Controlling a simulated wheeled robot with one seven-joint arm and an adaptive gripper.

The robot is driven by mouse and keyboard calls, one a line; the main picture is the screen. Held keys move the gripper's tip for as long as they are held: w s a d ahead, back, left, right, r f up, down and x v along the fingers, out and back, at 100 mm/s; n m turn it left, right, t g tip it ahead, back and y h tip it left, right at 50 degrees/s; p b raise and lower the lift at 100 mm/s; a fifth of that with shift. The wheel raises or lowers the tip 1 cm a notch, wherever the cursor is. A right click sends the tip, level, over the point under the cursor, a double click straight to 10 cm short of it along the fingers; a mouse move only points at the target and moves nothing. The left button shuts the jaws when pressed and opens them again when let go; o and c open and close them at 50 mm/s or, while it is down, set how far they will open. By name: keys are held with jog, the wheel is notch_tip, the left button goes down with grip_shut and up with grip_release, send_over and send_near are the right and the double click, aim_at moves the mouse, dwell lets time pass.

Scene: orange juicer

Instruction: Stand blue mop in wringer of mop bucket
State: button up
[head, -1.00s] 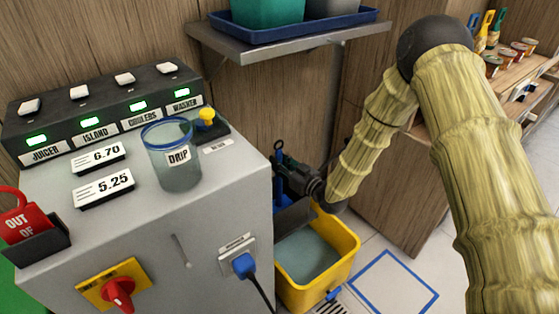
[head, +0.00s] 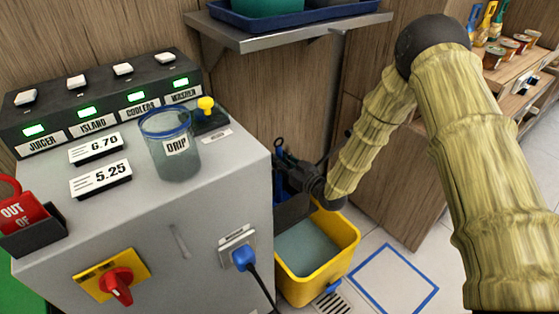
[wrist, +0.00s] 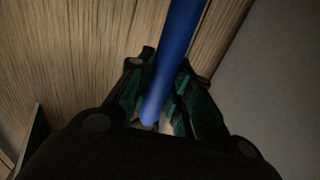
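The yellow mop bucket (head: 345,255) stands on the floor right of the grey cabinet, with grey water in it. A dark blue part at its back (head: 292,208), seemingly the wringer, is partly hidden by the cabinet and my arm. My gripper (head: 283,165) is above that part, beside the cabinet's right edge. In the wrist view, the blue mop's handle (wrist: 175,60) runs between the gripper's fingers (wrist: 158,105), which are closed around it. A loop at the handle's top shows just above the gripper in the head view. The mop head is hidden, so I cannot tell whether it is in the wringer.
The grey cabinet (head: 200,215) with a drip cup (head: 172,150) and switches is close on the left. A metal shelf (head: 290,35) hangs above. A wooden counter (head: 395,185) stands behind my arm. A blue-outlined floor square (head: 395,280) is clear.

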jog(key=o, duration=0.5)
jog(key=shift+s+d, duration=0.1)
